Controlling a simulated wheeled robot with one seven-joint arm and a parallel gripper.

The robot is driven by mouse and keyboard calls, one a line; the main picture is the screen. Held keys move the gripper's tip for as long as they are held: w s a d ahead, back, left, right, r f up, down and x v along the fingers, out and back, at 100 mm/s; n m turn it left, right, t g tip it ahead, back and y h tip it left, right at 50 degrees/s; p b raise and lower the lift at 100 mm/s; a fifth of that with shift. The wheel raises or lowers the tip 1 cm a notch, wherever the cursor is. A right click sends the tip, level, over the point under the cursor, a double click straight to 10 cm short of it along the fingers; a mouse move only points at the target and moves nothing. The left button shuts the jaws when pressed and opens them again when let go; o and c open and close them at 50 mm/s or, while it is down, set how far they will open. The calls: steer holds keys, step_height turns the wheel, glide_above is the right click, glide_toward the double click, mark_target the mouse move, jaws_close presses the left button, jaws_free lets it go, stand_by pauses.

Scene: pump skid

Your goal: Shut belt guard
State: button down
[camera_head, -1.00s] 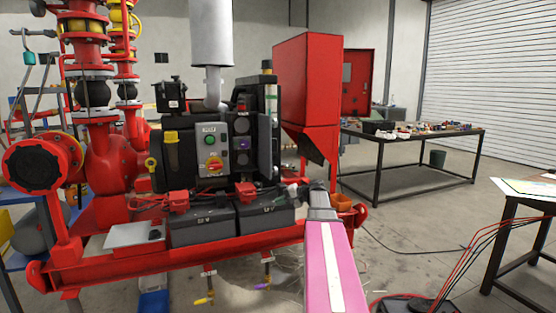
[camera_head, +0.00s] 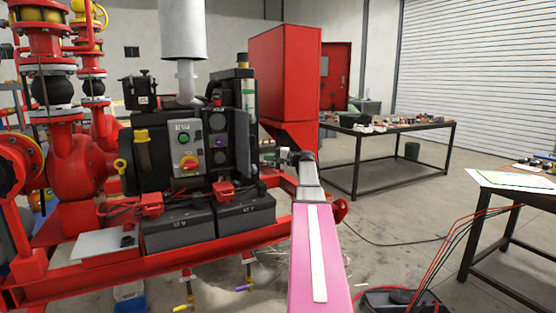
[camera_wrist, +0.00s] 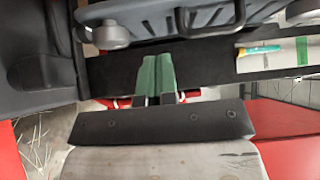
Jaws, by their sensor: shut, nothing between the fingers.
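My gripper (camera_wrist: 156,62) shows in the wrist view as two green fingers pressed together, with nothing held. Just beyond the fingertips is a dark grey part with a bar handle (camera_wrist: 212,20), which may be the belt guard; I cannot tell for sure whether the fingers touch it. In the head view, a dark upright panel (camera_head: 238,148) stands at the right end of the black engine (camera_head: 150,160) and may be the same guard. How far it stands open is unclear. My arm reaches to the right of it, and the fingertips are not clearly visible there.
The red skid frame (camera_head: 180,258) carries black batteries (camera_head: 245,212) in front of the engine. A red hopper-like cabinet (camera_head: 285,80) stands behind. A cluttered workbench (camera_head: 395,130) is at back right, and a table (camera_head: 520,185) at right. Cables cross the open floor.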

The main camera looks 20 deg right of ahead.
steer(key=shift+w+a, duration=0.25)
steer(key=shift+a, duration=1.15)
steer(key=shift+w+a, duration=0.2)
steer(key=shift+a, duration=1.15)
